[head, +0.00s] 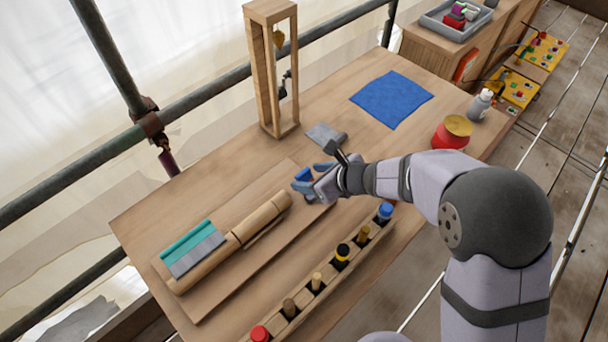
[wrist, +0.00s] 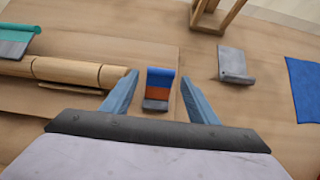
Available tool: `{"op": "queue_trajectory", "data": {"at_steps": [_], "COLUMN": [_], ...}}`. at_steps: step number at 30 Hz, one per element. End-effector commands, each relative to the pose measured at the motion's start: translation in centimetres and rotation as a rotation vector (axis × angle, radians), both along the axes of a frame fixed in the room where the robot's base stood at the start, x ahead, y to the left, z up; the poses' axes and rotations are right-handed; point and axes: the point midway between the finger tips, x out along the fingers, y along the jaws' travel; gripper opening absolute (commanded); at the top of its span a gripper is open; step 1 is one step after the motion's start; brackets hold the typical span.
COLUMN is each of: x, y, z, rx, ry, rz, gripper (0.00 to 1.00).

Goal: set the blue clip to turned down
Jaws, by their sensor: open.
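The blue clip (wrist: 160,77) shows in the wrist view as a small upright-looking piece with a blue band, an orange-brown band and a grey end nearest me. It stands past the end of the turned wooden spindle (wrist: 70,70). My gripper (wrist: 158,84) is open, with one pale blue finger on each side of the clip and visible gaps between. In the head view my gripper (head: 313,177) is low over the board, and the clip (head: 303,174) shows as a small blue patch between the fingers, partly hidden. I cannot tell whether the clip is turned up or down.
A teal-and-grey clip (head: 192,248) sits on the spindle's left end. A grey metal piece (head: 325,134) lies behind my gripper, near a wooden frame (head: 267,70). A rack with several pegs (head: 316,282) runs along the front. A blue cloth (head: 391,99) lies to the right.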

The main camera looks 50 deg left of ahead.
Motion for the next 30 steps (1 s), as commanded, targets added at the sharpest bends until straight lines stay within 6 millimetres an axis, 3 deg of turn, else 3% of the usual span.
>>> {"op": "queue_trajectory", "data": {"at_steps": [9, 21, 22, 27, 30], "x": [0.0, 0.0, 0.0, 0.0, 0.0], "y": [2.1, 2.5, 2.5, 2.4, 2.4], "z": [-2.1, -2.5, -2.5, -2.5, -2.5], "rx": [-0.001, -0.001, -0.001, -0.001, -0.001], "ry": [0.000, 0.000, 0.000, 0.001, 0.001], "rz": [0.000, -0.001, -0.001, -0.001, -0.001], "gripper": [0.54, 0.54, 0.52, 0.12, 0.13]}}
